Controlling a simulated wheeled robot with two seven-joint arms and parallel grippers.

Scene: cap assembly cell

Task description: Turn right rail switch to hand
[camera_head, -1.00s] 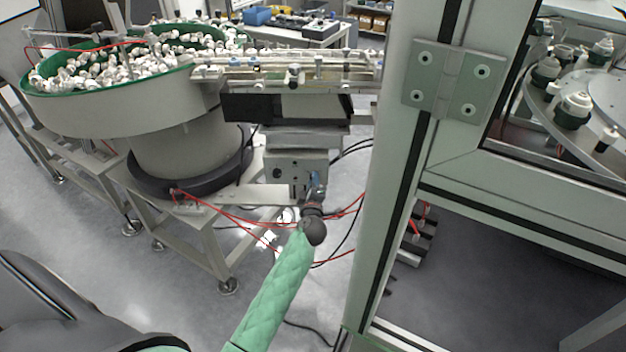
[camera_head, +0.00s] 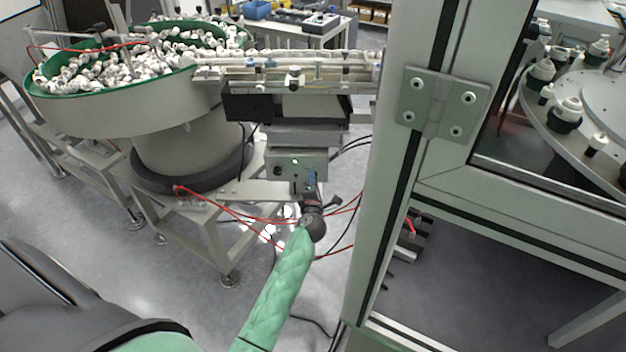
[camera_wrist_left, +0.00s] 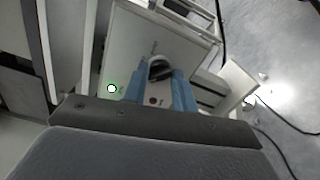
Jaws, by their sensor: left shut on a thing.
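The right rail switch is a dark round knob (camera_wrist_left: 159,68) on the front of a grey control box (camera_head: 288,166) under the rail. In the left wrist view it sits between the blue fingertips of my left gripper (camera_wrist_left: 158,78), which is shut on it. In the head view my left gripper (camera_head: 311,184) is at the lower right of the box's front and hides the knob. A lamp (camera_wrist_left: 112,88) beside the knob glows white with a green rim; it also shows lit in the head view (camera_head: 295,161). The knob's pointing direction is unclear. My right gripper is out of view.
A feeder bowl (camera_head: 150,115) full of white caps stands at left, joined to the rail (camera_head: 300,72). Red hoses (camera_head: 235,212) hang near my left arm. A cabinet frame post (camera_head: 400,200) rises close on the right.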

